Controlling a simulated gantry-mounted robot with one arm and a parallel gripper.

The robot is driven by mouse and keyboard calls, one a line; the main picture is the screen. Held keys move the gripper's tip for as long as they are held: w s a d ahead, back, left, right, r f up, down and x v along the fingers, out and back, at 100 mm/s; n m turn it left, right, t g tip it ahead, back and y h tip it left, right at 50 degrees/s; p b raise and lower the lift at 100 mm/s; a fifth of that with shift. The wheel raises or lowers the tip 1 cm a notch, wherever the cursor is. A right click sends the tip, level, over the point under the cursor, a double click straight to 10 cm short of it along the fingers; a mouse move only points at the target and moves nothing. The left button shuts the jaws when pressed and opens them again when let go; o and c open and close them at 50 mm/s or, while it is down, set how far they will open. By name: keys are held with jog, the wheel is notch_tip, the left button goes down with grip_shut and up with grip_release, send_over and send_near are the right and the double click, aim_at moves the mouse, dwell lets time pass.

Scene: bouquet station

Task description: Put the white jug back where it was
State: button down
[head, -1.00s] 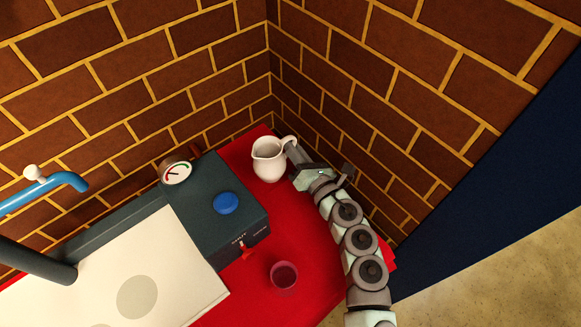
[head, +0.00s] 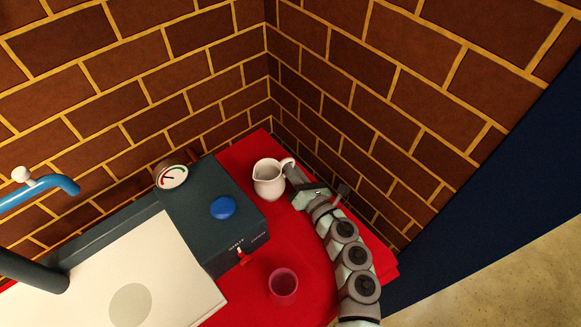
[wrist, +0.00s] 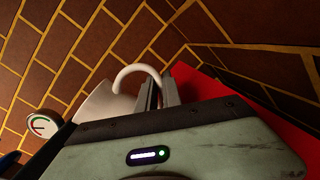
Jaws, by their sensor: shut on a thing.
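The white jug (head: 268,181) is at the back of the red table (head: 320,250), near the wall corner, and looks upright. Its handle is on the right side. My gripper (head: 290,168) comes from the right and is shut on the jug's handle. In the wrist view the jug (wrist: 100,102) shows left of the fingers, with its curved handle reaching to my gripper (wrist: 157,88). The jug's base appears at or close to the red surface; I cannot tell whether it touches.
A dark machine with a blue button (head: 222,208), a gauge (head: 171,177) and a red lever (head: 243,258) stands left of the jug. A reddish glass (head: 283,286) stands in front. Brick walls (head: 340,110) close in behind and at the right.

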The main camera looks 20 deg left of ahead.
jog(key=c, duration=1.5)
grip_release()
jog(key=shift+r+p, duration=0.25)
jog(key=shift+p, duration=0.1)
jog(key=p+v, duration=0.2)
jog(key=v, duration=1)
jog(key=shift+s+f, duration=0.1)
jog(key=shift+f, duration=0.05)
